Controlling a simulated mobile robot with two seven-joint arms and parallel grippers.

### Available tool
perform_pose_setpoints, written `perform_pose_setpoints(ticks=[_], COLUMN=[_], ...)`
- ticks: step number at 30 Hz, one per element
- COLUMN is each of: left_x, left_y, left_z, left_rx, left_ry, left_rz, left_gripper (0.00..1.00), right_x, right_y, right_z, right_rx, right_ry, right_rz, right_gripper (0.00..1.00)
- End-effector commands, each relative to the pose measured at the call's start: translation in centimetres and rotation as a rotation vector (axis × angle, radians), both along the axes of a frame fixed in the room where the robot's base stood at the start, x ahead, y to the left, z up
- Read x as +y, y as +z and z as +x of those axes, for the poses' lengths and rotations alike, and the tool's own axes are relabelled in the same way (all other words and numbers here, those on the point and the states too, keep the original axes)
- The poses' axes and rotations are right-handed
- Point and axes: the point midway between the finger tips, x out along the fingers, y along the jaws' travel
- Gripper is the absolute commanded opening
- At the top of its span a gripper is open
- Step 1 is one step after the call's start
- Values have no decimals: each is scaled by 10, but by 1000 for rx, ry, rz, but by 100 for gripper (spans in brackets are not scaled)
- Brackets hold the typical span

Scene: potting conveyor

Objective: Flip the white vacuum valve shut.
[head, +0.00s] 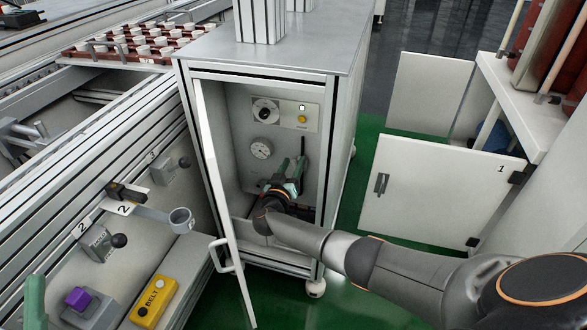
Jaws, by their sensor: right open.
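My right gripper (296,178) is inside the open grey cabinet (336,110), in front of its back panel, with its fingers pointing inward and up. It is open, and I see nothing held between its fingers. I cannot make out the white vacuum valve for certain; the panel around and behind the gripper is partly hidden by the gripper and my right arm. A round white gauge (261,148) sits just left of and above the gripper.
The cabinet's white door (222,200) stands open on the left, close to my right arm. A dial (265,111) and yellow button (302,119) sit above the gauge. A yellow BELT box (154,302) and purple button (77,298) are at lower left.

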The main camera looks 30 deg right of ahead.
Motion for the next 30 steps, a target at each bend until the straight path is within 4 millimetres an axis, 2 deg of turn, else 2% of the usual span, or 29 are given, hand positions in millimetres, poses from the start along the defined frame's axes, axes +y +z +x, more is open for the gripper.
perform_pose_setpoints(ticks=[3, 11, 24, 30], left_x=[-1, -1, -1, -1], left_y=[-6, -5, -6, -6], left_z=[0, 0, 0, 1], left_rx=[2, 2, 3, 3], left_ry=[1, 2, 2, 2], left_rz=[4, 4, 5, 5], left_gripper=[49, 49, 49, 49], right_x=[-5, -6, -6, -6], right_y=[0, 1, 0, 0], right_z=[5, 6, 5, 5], right_rx=[-1, 0, 0, 0], right_ry=[2, 2, 2, 2], right_rz=[-1, 1, 1, 1], right_gripper=[49, 49, 0, 0])
